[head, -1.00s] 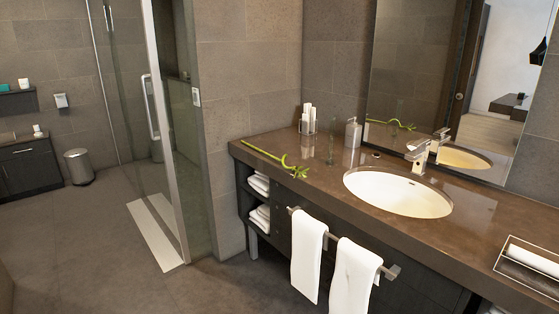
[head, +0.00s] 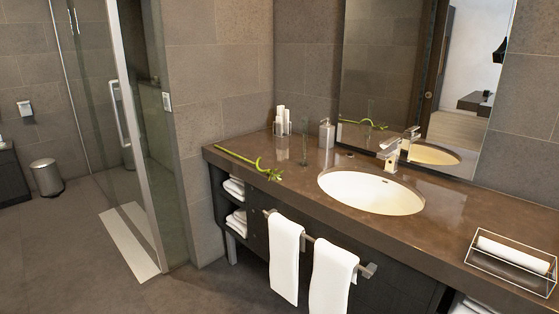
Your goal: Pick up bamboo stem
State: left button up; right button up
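The bamboo stem (head: 238,157) is a thin bright green stalk with a curled end. In the head view it lies flat near the left end of the brown vanity counter (head: 300,190), its curled end towards the front edge. A clear glass vase (head: 304,151) stands upright just behind and to the right of the curled end. Neither of my grippers shows in the view.
A white basin (head: 371,192) with a chrome faucet (head: 393,155) is right of the stem. A soap dispenser (head: 326,134) and white bottles (head: 282,122) stand at the back. Towels (head: 285,258) hang on a front rail.

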aim_at(268, 171)
jog(key=i+j+z, duration=0.7)
jog(key=j+z, duration=0.25)
